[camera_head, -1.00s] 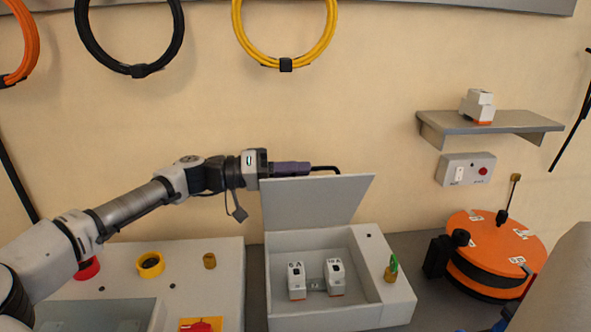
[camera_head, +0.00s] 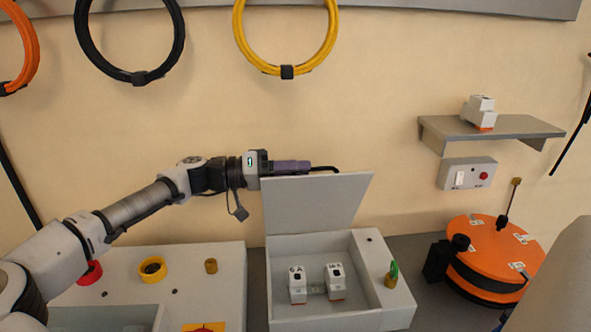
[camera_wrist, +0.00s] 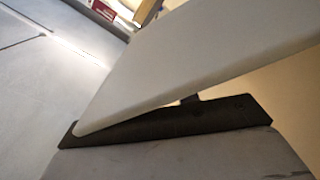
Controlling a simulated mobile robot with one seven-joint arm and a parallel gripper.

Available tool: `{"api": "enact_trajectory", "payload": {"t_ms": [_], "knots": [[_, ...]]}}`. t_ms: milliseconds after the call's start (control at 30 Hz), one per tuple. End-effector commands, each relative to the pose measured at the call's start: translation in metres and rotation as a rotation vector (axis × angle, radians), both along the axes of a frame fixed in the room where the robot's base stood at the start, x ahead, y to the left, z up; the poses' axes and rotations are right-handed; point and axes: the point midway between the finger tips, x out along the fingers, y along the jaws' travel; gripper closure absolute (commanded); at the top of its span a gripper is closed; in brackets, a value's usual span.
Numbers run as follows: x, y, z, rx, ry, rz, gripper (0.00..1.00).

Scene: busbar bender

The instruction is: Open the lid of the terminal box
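The terminal box (camera_head: 390,318) stands on the bench, and its grey lid (camera_head: 318,203) is raised, standing up at the back edge. Two white modules (camera_head: 335,282) show inside the box. My gripper (camera_head: 325,169) is at the lid's upper edge, at its left and middle part. In the wrist view the pale lid panel (camera_wrist: 200,65) runs close along a dark finger (camera_wrist: 170,122). I cannot tell whether the fingers are closed on the lid, as the second finger is not clear.
A grey machine top (camera_head: 225,262) with a yellow ring (camera_head: 152,269) and a red button (camera_head: 90,273) is left of the box. An orange reel (camera_head: 490,250) stands to the right. A wall shelf (camera_head: 490,128) and a switch box (camera_head: 467,173) are above. Cable coils (camera_head: 286,72) hang on the wall.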

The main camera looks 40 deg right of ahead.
Motion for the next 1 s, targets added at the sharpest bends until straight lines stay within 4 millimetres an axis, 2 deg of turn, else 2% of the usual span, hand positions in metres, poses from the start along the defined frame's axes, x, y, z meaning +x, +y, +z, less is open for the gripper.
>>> {"api": "enact_trajectory", "payload": {"t_ms": [167,267,700,833,1000], "knots": [[0.001,0.002,0.000,0.000,0.000,0.000,0.69],[0.007,0.010,-0.001,-0.001,-0.001,0.002,0.69],[0.056,0.089,-0.002,-0.002,-0.001,0.004,0.69],[0.066,0.106,-0.001,-0.001,-0.001,0.002,0.69],[0.072,0.117,0.000,-0.001,-0.001,0.001,0.69]]}}
